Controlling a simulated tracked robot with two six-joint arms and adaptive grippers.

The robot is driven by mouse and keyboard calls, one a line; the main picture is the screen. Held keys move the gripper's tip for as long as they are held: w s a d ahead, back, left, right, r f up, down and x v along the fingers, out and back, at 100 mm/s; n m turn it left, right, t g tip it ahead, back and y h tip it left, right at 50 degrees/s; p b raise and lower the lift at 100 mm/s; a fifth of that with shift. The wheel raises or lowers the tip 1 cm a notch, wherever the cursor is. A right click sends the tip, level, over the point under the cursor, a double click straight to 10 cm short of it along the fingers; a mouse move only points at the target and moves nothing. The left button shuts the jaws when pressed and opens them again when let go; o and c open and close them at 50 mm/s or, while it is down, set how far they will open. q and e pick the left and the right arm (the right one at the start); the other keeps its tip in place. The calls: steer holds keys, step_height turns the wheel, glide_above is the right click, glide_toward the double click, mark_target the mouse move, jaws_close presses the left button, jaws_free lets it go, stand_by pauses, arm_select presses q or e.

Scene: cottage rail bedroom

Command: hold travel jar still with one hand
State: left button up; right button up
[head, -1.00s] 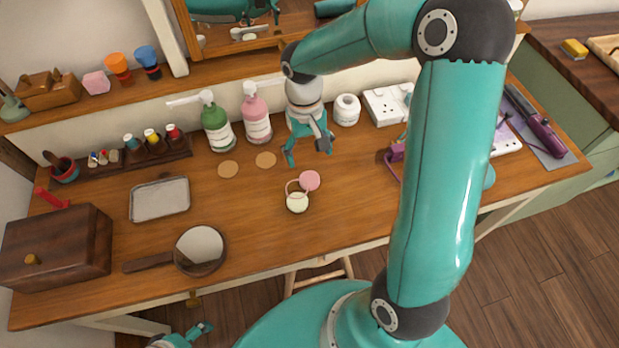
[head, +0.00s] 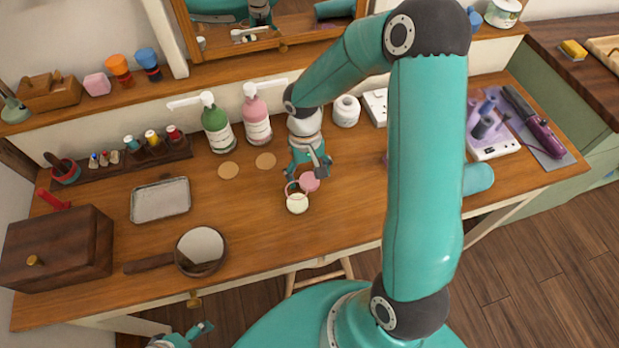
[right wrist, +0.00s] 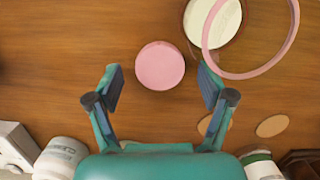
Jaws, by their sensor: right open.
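A small round pink-topped piece (head: 309,181) stands on the desk, and it also shows in the right wrist view (right wrist: 160,66). Beside it is a round container with a cream top (head: 297,204), seen in the right wrist view (right wrist: 213,20) too. A thin pink ring (right wrist: 285,55) overlaps the cream one in that view. I cannot tell which piece is the travel jar. My right gripper (head: 307,175) is open and low over the desk, its fingertips on either side of the pink piece, without visible contact. My left gripper (head: 202,330) is at the bottom edge, away from these; its jaws are unclear.
Green (head: 217,128) and pink (head: 257,117) pump bottles and a white jar (head: 346,111) stand behind my right gripper. Two tan discs (head: 265,160) lie nearby. A hand mirror (head: 200,250), metal tray (head: 160,200) and wooden box (head: 58,250) are left. The front middle desk is clear.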

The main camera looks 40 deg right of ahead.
mark_target(309, 179)
steer(key=shift+f, duration=0.15)
steer(key=c, duration=0.8)
steer(key=shift+c, duration=0.2)
step_height(309, 179, up, 20)
stand_by(0.6)
steer(key=shift+s, duration=0.1)
